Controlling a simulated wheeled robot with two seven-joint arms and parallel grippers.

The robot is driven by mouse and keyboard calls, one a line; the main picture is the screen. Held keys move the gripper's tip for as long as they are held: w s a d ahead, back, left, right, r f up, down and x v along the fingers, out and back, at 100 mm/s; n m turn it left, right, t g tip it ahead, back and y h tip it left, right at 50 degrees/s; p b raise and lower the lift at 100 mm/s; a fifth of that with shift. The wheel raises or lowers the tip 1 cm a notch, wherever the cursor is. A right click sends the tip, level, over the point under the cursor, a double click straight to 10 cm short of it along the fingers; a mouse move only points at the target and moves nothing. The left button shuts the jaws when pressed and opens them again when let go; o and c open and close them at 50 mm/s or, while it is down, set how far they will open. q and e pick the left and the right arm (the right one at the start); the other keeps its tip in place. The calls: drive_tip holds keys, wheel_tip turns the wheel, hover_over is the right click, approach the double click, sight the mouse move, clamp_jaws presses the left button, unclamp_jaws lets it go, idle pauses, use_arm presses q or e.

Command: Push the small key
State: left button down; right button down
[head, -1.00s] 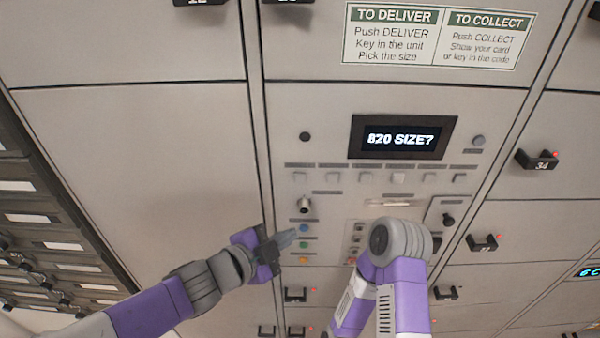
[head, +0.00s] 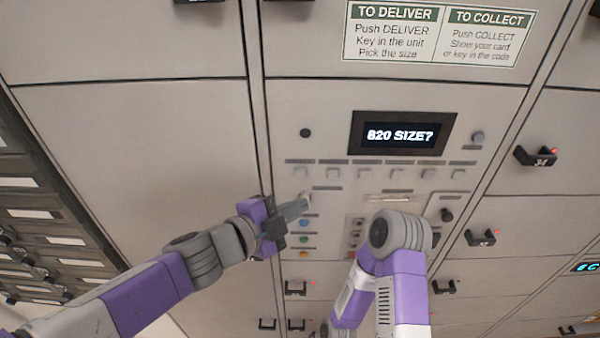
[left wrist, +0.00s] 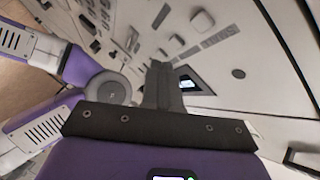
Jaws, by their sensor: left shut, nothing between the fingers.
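The panel (head: 345,210) carries a row of pale square keys under its screen, with the leftmost key (head: 299,174) at the row's left end. Key labels are too small to read, so I cannot tell which key is the small one. The screen (head: 403,133) reads "820 SIZE?". My left gripper (head: 303,203) is shut and empty, its tips just below the leftmost key, covering the lock there. In the left wrist view its shut fingers (left wrist: 162,85) point at the panel, with pale keys (left wrist: 202,20) beyond, apart from the tips. My right gripper is not seen.
Coloured round buttons (head: 304,239) sit below my left fingertips. My right arm stands before the panel's lower right, hiding part of a keypad (head: 356,232). Locker doors with black handles (head: 480,238) surround the panel. A sign (head: 437,35) is above.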

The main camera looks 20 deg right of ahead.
sight(313, 174)
use_arm(q)
drive_tip(key=shift+w+d+p, duration=0.2)
drive_tip(key=shift+w+d, duration=0.05)
drive_tip(key=shift+w, duration=0.65)
drive_tip(key=shift+w+d+p, duration=0.25)
drive_tip(key=shift+w, duration=0.65)
drive_tip(key=shift+w+d+p, duration=0.2)
drive_tip(key=shift+w+d, duration=0.05)
drive_tip(key=shift+w, duration=0.65)
drive_tip(key=shift+w, duration=0.15)
drive_tip(key=shift+w+d, duration=0.15)
drive_tip(key=shift+w, duration=0.1)
drive_tip(key=shift+w+p, duration=0.35)
drive_tip(key=shift+p, duration=0.1)
idle(0.4)
idle(0.3)
drive_tip(key=shift+s, duration=0.8)
